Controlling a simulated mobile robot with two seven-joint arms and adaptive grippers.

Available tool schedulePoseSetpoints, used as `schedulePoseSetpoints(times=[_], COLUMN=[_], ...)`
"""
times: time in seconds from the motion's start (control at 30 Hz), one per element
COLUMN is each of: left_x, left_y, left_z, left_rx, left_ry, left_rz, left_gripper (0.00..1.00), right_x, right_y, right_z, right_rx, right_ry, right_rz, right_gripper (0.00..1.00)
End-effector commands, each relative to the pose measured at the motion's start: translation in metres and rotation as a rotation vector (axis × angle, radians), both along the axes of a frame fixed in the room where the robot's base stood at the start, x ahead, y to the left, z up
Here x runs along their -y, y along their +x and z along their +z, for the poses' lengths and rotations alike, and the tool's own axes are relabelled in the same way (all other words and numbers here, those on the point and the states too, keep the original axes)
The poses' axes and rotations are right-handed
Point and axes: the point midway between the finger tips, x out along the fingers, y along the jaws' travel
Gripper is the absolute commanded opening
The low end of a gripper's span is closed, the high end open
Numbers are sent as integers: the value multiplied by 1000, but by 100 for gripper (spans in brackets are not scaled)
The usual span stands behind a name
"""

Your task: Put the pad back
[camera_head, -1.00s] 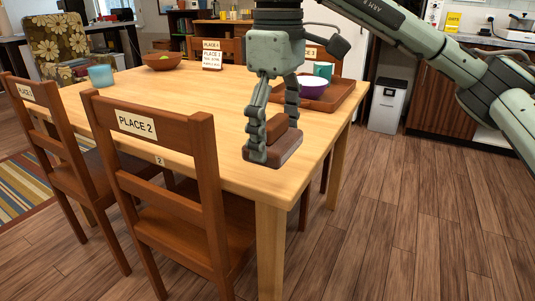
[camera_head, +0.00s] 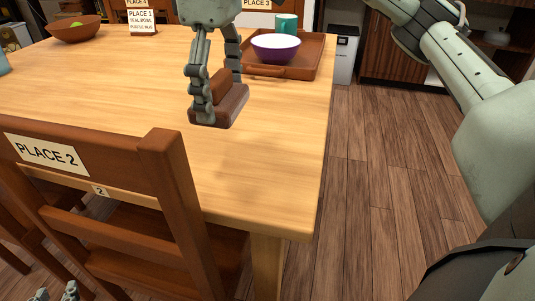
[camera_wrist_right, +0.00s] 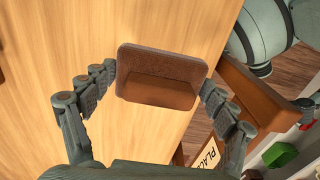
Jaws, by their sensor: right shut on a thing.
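The pad (camera_head: 232,108) is a brown rounded rectangular slab with a raised lighter-brown grip block. It is over the wooden table (camera_head: 110,85), left of and nearer than the tray; I cannot tell whether it touches the tabletop. My right gripper (camera_head: 215,92) is shut on the pad from above. In the right wrist view the pad (camera_wrist_right: 172,62) sits between the fingertips (camera_wrist_right: 157,82), which meet its two side edges. My left gripper (camera_head: 56,293) shows only as two separated fingertips at the bottom left edge, seemingly empty.
A brown tray (camera_head: 313,62) holds a purple bowl (camera_head: 275,47) and a teal mug (camera_head: 287,23). A brown bowl (camera_head: 75,29) and place card (camera_head: 142,22) stand farther back. The PLACE 2 chair (camera_head: 120,165) is at the near side. The table's middle is clear.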

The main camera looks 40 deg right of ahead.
Motion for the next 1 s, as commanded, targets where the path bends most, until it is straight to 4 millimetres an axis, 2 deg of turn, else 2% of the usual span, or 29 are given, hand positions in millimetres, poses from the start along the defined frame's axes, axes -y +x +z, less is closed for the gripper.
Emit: schedulePoseSetpoints(times=[0.03,0.2,0.4,0.57,0.8,1.0], left_x=[8,31,39,41,49,50], left_y=[4,12,13,13,13,13], left_z=[7,44,60,64,81,84], left_rx=[53,224,292,310,387,396], left_ry=[-23,-97,-128,-137,-172,-177], left_rz=[-14,-55,-69,-73,-88,-90], left_gripper=[30,30,30,30,30,30], right_x=[7,25,41,44,44,43], right_y=[-10,-39,-66,-72,-72,-72], right_z=[-11,-30,-47,-55,-87,-91], right_rx=[-1,1,1,-1,-2,1], right_ry=[-1,-2,-2,-1,-1,1], right_rz=[-1,-3,-2,-1,-2,-1], right_gripper=[58,58,58,58,58,58])
